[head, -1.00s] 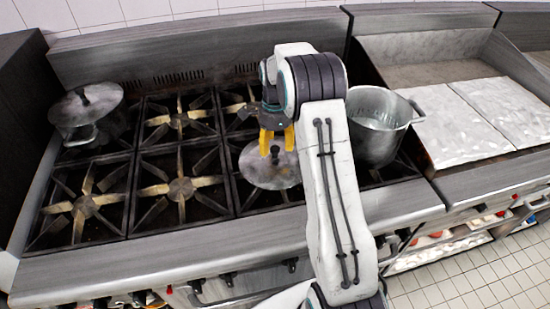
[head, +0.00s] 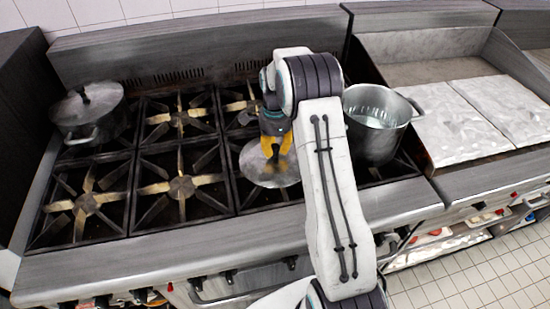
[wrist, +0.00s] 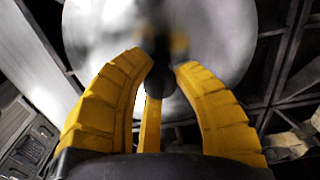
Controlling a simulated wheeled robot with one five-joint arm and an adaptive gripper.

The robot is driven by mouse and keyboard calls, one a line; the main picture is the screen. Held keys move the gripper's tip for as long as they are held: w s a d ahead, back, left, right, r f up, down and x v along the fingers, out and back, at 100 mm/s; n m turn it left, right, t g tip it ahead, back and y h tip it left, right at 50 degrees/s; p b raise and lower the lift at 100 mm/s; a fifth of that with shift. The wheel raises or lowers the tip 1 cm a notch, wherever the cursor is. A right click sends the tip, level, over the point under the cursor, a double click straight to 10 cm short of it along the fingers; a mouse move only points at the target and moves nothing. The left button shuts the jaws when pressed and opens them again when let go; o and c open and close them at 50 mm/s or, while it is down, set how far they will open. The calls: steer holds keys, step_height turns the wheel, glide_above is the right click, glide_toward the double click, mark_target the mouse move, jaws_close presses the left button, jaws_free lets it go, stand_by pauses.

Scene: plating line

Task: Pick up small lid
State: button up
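The small lid (head: 256,176) is a round, shiny metal disc with a dark knob, lying on the front right burner of the stove. In the wrist view the lid (wrist: 90,25) fills the upper middle, and its dark knob (wrist: 158,45) stands between my fingertips. My gripper (head: 277,153) has yellow fingers and is directly over the lid's middle, tips down. In the wrist view the gripper's fingertips (wrist: 164,68) curve in close on both sides of the knob. I cannot tell whether they touch it. In the head view the fingers mostly hide the knob.
A lidded pot (head: 95,130) stands on the back left burner. An open metal pot (head: 372,140) stands just right of my arm, close to the lid. Several burner grates to the left are empty. A counter with pale slabs (head: 470,125) lies at the right.

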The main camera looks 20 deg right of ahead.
jaws_close()
